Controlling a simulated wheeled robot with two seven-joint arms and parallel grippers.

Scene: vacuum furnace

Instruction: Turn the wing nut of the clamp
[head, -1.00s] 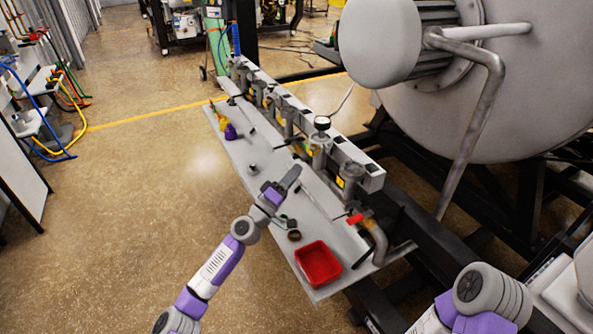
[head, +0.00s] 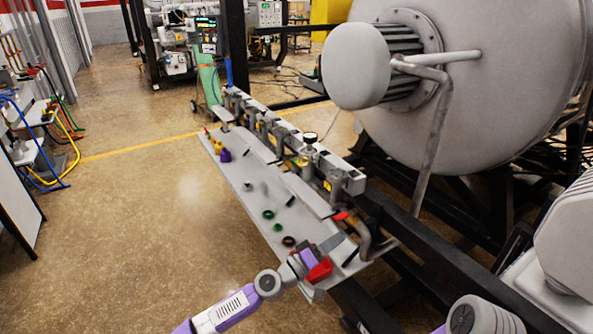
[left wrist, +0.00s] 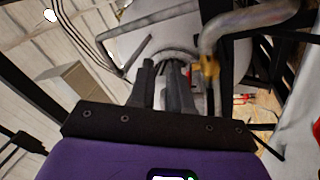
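My left gripper (head: 330,243) is over the front end of the bench, just behind the red tray and left of the bent grey pipe (head: 364,240). In the left wrist view its two dark fingers (left wrist: 163,82) stand apart with a narrow gap and nothing clearly held between them. A small yellow-orange part (left wrist: 209,66) shows right of the fingers, below the end of a curved pipe (left wrist: 245,22). I cannot tell whether it belongs to the clamp. The clamp and its wing nut are too small to make out. My right gripper is out of view.
The grey bench (head: 235,185) holds a red tray (head: 320,271), partly hidden by my left gripper, green rings (head: 268,214) and other small parts. A row of valves and a gauge (head: 309,138) lines its back. The large furnace (head: 500,90) stands behind right.

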